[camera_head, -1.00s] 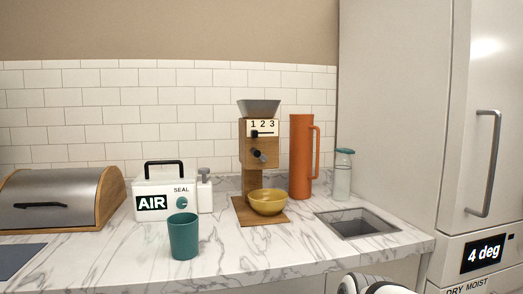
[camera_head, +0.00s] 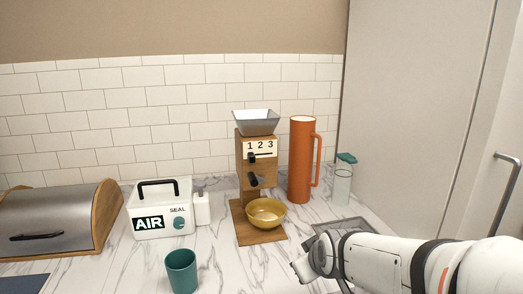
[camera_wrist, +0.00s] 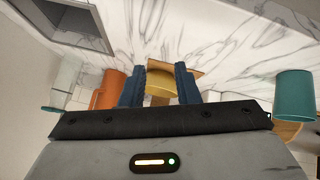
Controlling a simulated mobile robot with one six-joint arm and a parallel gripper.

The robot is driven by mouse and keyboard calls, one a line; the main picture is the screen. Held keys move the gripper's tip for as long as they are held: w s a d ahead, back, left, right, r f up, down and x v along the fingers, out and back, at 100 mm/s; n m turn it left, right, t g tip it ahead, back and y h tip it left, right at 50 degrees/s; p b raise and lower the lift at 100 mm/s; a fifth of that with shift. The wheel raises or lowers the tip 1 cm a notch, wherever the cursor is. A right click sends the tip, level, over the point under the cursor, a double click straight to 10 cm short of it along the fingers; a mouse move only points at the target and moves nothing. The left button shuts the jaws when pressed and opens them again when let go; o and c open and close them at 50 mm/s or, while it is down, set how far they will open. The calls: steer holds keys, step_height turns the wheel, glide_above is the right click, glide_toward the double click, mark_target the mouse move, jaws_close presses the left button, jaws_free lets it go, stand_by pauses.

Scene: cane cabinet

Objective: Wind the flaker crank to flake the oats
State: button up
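The flaker (camera_head: 243,165) is a wooden stand with a grey hopper (camera_head: 256,123) on top and a 1 2 3 scale on its front. Its dark crank (camera_head: 256,181) sticks out of the front below the scale. A yellow bowl (camera_head: 266,214) stands on the flaker's base under the crank. My arm reaches in from the lower right in the head view, with its end right of the bowl and away from the crank. In the wrist view my gripper (camera_wrist: 159,88) has its two blue fingers apart with nothing held; the bowl (camera_wrist: 160,84) shows beyond them. The crank cannot be made out there.
An orange pitcher (camera_head: 301,160) and a glass bottle (camera_head: 343,182) stand right of the flaker. A sink (camera_head: 341,225) lies partly behind my arm. A teal cup (camera_head: 181,271), a white AIR box (camera_head: 160,210) and a bread bin (camera_head: 55,220) stand to the left.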

mark_target(252, 177)
steer(key=w+a+r+n+t+y, duration=0.1)
steer(key=w+a+r+n+t, duration=0.2)
steer(key=w+a, duration=0.1)
steer(key=w+a+r+n+t+y, duration=0.1)
steer(key=w+a+r+n+t, duration=0.2)
steer(key=w+a+r, duration=0.1)
steer(key=w+a+r+n+t+y, duration=0.1)
steer(key=w+a+r+n+t, duration=0.2)
steer(key=w+a+r, duration=0.1)
steer(key=shift+w+a+y, duration=0.3)
steer(key=shift+w+a, duration=0.05)
steer(key=p+x, duration=0.2)
steer(key=x, duration=0.5)
steer(key=shift+w, duration=0.35)
steer(key=shift+c, duration=0.4)
jaws_close()
